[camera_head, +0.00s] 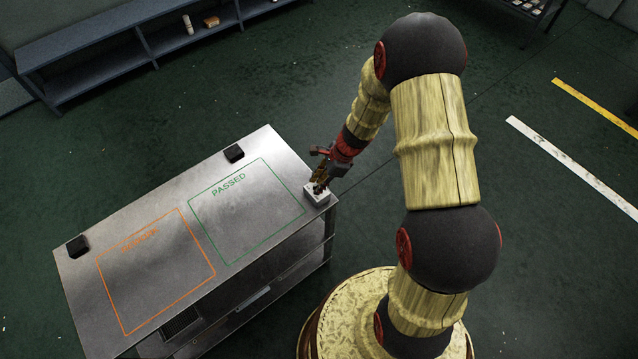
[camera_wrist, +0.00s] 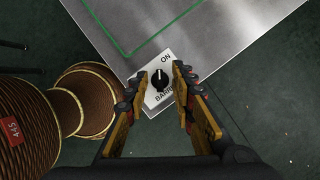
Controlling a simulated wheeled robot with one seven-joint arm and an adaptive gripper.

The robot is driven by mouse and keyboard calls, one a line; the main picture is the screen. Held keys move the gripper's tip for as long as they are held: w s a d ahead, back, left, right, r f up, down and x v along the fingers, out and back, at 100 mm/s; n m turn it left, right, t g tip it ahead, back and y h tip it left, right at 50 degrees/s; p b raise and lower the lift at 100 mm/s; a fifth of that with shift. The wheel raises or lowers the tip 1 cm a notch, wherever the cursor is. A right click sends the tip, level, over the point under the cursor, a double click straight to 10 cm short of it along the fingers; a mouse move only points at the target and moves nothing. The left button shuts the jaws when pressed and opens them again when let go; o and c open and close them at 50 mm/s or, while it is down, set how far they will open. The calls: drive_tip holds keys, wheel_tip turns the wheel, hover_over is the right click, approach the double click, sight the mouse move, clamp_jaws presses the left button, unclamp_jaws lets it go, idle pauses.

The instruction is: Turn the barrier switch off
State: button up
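The barrier switch (camera_wrist: 160,79) has a round black knob on a white plate, with a small white mark pointing toward the top of the wrist view. "ON" is printed above and right of the knob, and a partly hidden "BARRI…" below it. In the head view the switch's white box (camera_head: 316,198) sits at the table's right corner. My gripper (camera_head: 321,183) is just over it, pointing down. In the wrist view my gripper (camera_wrist: 162,73) is open, one finger on each side of the knob. I cannot tell whether the fingers touch it; they hide the plate's sides.
The metal table (camera_head: 85,310) has an orange outlined area and a green area marked PASSED (camera_head: 228,186). Two small black blocks stand along its far edge, one left (camera_head: 77,246) and one right (camera_head: 234,153). A low shelf (camera_head: 100,80) stands behind.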

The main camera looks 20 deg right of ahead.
drive_tip(key=shift+c, duration=0.3)
clamp_jaws()
drive_tip(key=shift+n, duration=0.4)
drive_tip(key=shift+w+r+n+g+p, duration=0.1)
drive_tip(key=shift+n+g+p, duration=0.3)
drive_tip(key=shift+n+p, duration=0.45)
drive_tip(key=n+g, duration=0.1)
drive_tip(key=n, duration=0.1)
drive_tip(key=n+p, duration=0.1)
drive_tip(key=n, duration=0.1)
drive_tip(key=shift+w+n+g, duration=0.15)
drive_tip(key=shift+n+g, duration=0.2)
drive_tip(key=shift+g, duration=0.05)
drive_tip(key=n+g, duration=0.1)
drive_tip(key=n, duration=0.2)
drive_tip(key=n+g+h+p, duration=0.1)
drive_tip(key=n, duration=0.2)
drive_tip(key=shift+w+a+n, duration=0.1)
drive_tip(key=shift+n, duration=0.2)
drive_tip(key=shift+h, duration=0.3)
